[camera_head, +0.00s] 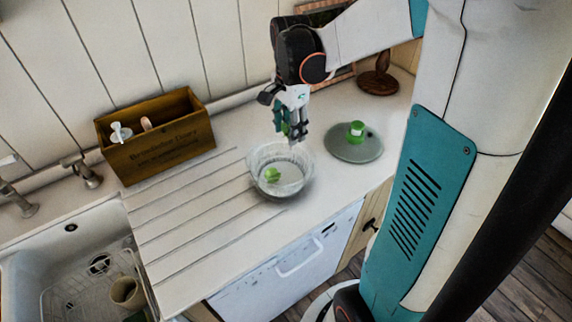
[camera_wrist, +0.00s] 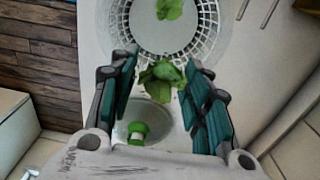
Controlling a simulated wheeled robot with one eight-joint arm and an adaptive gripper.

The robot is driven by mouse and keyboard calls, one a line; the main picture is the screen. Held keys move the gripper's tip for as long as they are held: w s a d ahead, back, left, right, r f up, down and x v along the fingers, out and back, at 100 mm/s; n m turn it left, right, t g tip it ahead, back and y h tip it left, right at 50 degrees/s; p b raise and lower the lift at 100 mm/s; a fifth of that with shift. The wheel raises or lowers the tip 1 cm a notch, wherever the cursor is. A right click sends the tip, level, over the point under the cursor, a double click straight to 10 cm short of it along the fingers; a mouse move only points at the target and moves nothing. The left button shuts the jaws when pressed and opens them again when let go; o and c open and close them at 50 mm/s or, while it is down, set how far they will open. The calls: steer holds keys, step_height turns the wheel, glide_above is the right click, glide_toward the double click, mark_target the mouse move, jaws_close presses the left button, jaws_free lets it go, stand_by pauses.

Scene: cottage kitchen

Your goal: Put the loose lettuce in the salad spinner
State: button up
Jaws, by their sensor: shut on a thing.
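The salad spinner (camera_head: 307,168) is a clear bowl with a white slotted basket, open on the worktop; its basket (camera_wrist: 211,42) fills the top of the wrist view. One green lettuce piece (camera_head: 272,175) lies inside it, also seen in the wrist view (camera_wrist: 169,9). My gripper (camera_head: 292,135) is above the spinner's back edge, pointing down. In the wrist view its fingers are closed around another leafy lettuce piece (camera_wrist: 161,74), which overlaps the basket's near rim in the picture. That held piece is hard to make out in the head view.
The spinner lid (camera_head: 354,151) with its green knob lies right of the spinner. A wooden box (camera_head: 160,150) with utensils stands at the back left. The sink (camera_head: 40,262) is at the front left. The grooved drainboard left of the spinner is clear.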

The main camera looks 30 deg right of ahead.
mark_target(289, 173)
step_height(289, 173, down, 15)
steer(key=b, duration=0.3)
steer(key=shift+r+b, duration=0.1)
steer(key=shift+b, duration=0.3)
steer(key=shift+f, duration=0.2)
steer(key=o, duration=0.4)
steer(key=shift+r, duration=0.1)
step_height(289, 173, up, 12)
steer(key=p, duration=0.3)
steer(key=shift+r, duration=0.1)
